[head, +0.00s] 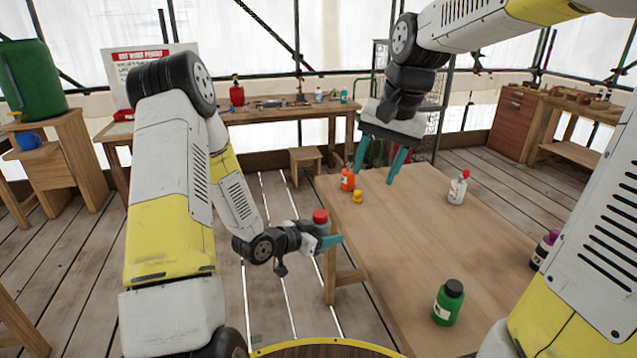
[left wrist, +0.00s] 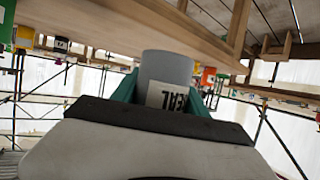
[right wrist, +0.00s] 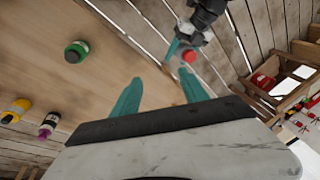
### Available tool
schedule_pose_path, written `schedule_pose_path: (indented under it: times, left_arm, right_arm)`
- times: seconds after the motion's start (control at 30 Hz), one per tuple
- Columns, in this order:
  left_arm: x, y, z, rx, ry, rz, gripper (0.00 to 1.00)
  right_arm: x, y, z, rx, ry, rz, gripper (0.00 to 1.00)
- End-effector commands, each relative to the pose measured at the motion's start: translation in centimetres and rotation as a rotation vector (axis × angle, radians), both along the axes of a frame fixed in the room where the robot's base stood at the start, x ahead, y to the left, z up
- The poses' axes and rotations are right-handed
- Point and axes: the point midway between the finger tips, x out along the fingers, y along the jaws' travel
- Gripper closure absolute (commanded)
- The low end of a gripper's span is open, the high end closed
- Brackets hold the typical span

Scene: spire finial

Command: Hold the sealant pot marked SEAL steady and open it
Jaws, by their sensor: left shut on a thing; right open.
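The grey sealant pot (head: 317,229) with a red cap (head: 320,216) is upright in my left gripper (head: 328,242), beside the table's left edge. In the left wrist view, the grey pot (left wrist: 166,66) sits between the teal fingers, and its white label reads SEAL upside down. My right gripper (head: 386,164) is open and empty, fingers down, above the far left part of the table. In the right wrist view, the red cap (right wrist: 189,56) shows beyond the open fingers (right wrist: 158,85), apart from them.
The table's middle is clear. A stool (head: 305,158) stands behind.

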Motion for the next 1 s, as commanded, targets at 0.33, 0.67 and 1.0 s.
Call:
schedule_pose_path:
  times: [0.33,0.67,1.0]
  left_arm:
    - [0.0,0.0,0.0,-0.001,-0.001,0.0,1.0]
    - [0.0,0.0,0.0,-0.001,-0.001,0.0,1.0]
    - [0.0,0.0,0.0,-0.001,-0.001,0.0,1.0]
  right_arm:
    - [7.2,8.0,-5.5,-0.091,0.175,-0.14,0.48]
    - [9.4,12.1,-9.2,-0.156,0.232,-0.217,0.48]
    - [9.5,12.2,-13.4,-0.161,0.235,-0.223,0.48]
